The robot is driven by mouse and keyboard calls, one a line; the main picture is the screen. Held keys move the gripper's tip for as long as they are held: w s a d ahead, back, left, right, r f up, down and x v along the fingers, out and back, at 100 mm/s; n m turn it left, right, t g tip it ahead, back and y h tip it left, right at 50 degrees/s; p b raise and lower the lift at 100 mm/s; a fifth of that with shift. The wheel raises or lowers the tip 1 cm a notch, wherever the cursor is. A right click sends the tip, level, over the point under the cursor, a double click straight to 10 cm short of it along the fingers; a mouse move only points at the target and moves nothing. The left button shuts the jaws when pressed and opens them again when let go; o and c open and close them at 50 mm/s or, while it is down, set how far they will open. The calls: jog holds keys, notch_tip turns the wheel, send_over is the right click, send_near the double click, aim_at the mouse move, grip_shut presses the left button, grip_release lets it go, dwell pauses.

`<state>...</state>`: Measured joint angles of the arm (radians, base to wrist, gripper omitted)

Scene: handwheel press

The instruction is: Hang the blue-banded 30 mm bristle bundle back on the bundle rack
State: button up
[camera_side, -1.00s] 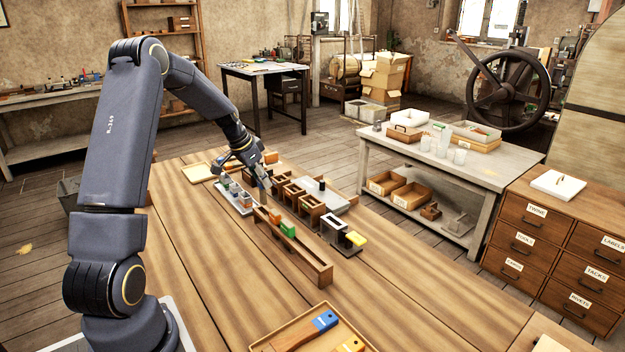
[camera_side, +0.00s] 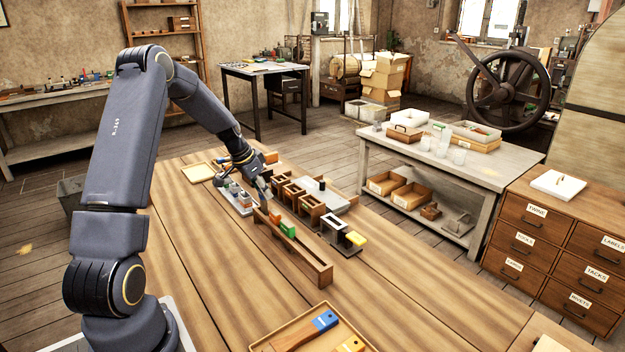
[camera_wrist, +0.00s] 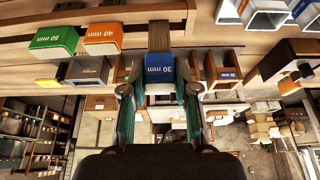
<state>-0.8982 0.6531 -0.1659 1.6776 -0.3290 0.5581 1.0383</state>
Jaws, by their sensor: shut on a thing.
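In the wrist view the blue-banded 30 mm bristle bundle (camera_wrist: 160,68) is between the two fingers of my gripper (camera_wrist: 160,92). The gripper is shut on it, and brown bristles show beyond the blue band. The wooden bundle rack (camera_side: 312,262) lies on the bench in the side view, with a green-banded bundle (camera_side: 287,229) in it. The green 50 mm bundle (camera_wrist: 53,40) and the orange 40 mm bundle (camera_wrist: 103,38) stand left of the blue one in the wrist view. My gripper (camera_side: 264,188) is at the rack's far end; whether the bundle touches the rack is unclear.
A row of wooden boxes (camera_side: 312,207) stands close right of the rack, with a yellow-topped block (camera_side: 356,239) near its end. A grey tray with small items (camera_side: 236,200) is to the left. A wooden tray (camera_side: 290,330) lies at the front. The bench between is clear.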

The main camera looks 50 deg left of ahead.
jog(key=shift+f, duration=2.3)
jog(key=o, duration=1.1)
jog(key=v, duration=1.2)
